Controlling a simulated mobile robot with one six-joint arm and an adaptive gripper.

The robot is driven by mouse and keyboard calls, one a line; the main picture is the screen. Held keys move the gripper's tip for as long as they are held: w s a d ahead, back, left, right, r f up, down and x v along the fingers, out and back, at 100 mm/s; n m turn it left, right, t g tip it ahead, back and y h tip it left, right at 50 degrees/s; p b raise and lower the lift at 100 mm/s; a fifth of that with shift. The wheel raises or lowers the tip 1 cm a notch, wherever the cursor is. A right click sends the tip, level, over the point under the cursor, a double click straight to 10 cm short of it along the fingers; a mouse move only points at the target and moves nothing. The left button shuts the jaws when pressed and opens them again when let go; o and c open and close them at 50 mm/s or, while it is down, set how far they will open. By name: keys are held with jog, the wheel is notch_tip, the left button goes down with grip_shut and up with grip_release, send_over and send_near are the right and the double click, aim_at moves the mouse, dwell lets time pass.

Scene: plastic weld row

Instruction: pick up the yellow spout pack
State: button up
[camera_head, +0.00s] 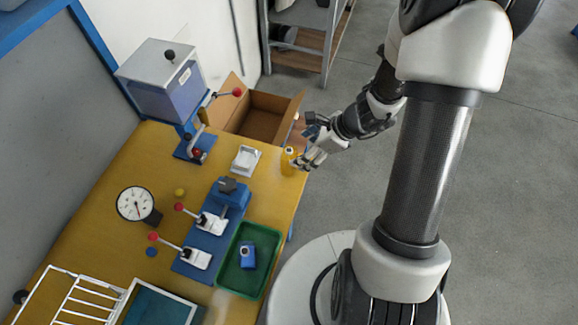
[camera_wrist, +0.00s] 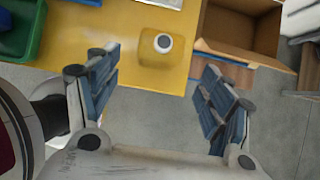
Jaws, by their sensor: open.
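The yellow spout pack (camera_head: 287,163) stands on the yellow table near its right edge, next to my gripper (camera_head: 304,162) in the head view. In the wrist view the pack (camera_wrist: 155,55) shows from above with a pale round cap with a dark centre. It lies beyond and between my spread blue-grey fingers, and its yellow side blends with the table. My gripper (camera_wrist: 160,85) is open and nothing is between the fingers. In the head view my fingers partly overlap the pack's right side, so contact cannot be told.
A green tray (camera_head: 273,262) holds a blue pack (camera_head: 247,255). A blue clamp fixture (camera_head: 208,240), a press (camera_head: 170,85) and a dial gauge (camera_head: 135,203) stand farther left.

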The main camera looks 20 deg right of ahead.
aim_at(289, 158)
jog(key=b+x, duration=0.3)
jog(key=x, duration=0.5)
jog(key=shift+w+a+f+b, duration=0.2)
jog(key=shift+a+f+b, duration=0.05)
jog(key=shift+a+b, duration=0.05)
jog(key=shift+c, duration=0.3)
jog(key=c, duration=1.1)
notch_tip(289, 158, up, 20)
jog(key=p, duration=1)
